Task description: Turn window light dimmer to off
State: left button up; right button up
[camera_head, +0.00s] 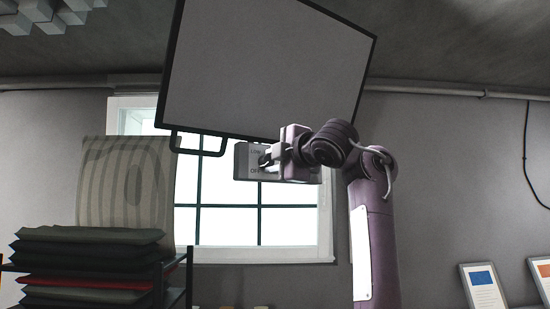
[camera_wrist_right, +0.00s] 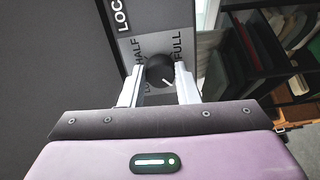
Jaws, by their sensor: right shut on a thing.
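The dimmer box (camera_head: 243,163) is a small grey box in front of the window, below the large framed panel (camera_head: 262,65). Its black round knob (camera_wrist_right: 160,69) shows in the right wrist view. FULL is printed to the right of the knob and HALF to its left; lettering lower left is mostly hidden by a finger. A short white line on the knob slants toward the lower right. My right gripper (camera_wrist_right: 159,80) is shut on the knob, with one pale finger on each side. It also shows at the box in the head view (camera_head: 270,157). My left gripper is not in view.
The panel's lower edge and its black handle (camera_head: 205,153) hang close to the dimmer box and my right gripper. A stack of dark cushions (camera_head: 85,255) and a striped pillow (camera_head: 125,185) stand at the left. Framed cards (camera_head: 483,287) stand at the lower right.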

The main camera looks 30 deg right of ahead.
jog(key=shift+s+r+n, duration=0.15)
jog(key=shift+r+n, duration=0.1)
jog(key=shift+n, duration=0.25)
jog(key=o, duration=1)
jog(key=shift+w+f, duration=0.2)
jog(key=shift+w, duration=0.1)
jog(key=s+b, duration=0.4)
jog(key=s, duration=0.3)
jog(key=shift+s+a+b, duration=0.15)
jog(key=shift+s+b, duration=0.25)
